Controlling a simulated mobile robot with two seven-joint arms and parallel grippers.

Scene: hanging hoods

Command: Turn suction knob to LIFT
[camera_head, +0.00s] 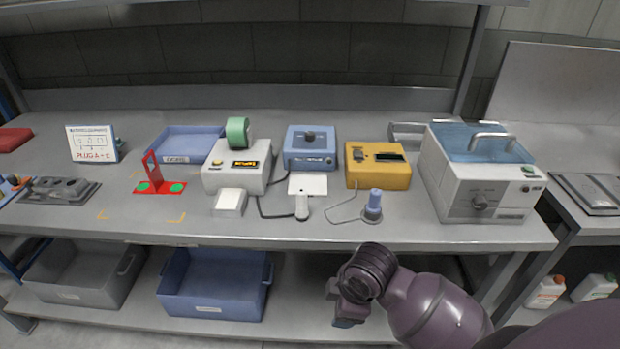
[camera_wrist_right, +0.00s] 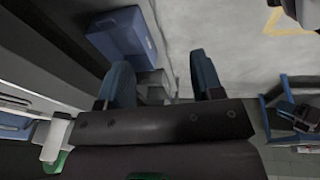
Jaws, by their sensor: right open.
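The lettering by both knobs is too small to read, so I cannot tell either setting. My right gripper (camera_head: 345,308) is below and in front of the bench edge, away from both knobs. In the right wrist view its two blue fingers (camera_wrist_right: 160,72) are apart with nothing between them. My left gripper is out of view.
A yellow box (camera_head: 378,176), a white box with a green roll (camera_head: 237,172) and a corded blue-handled tool (camera_head: 373,204) stand near the blue box. A red bracket (camera_head: 160,185) is farther left. A blue bin (camera_head: 213,283) sits on the lower shelf. The bench's front strip is mostly clear.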

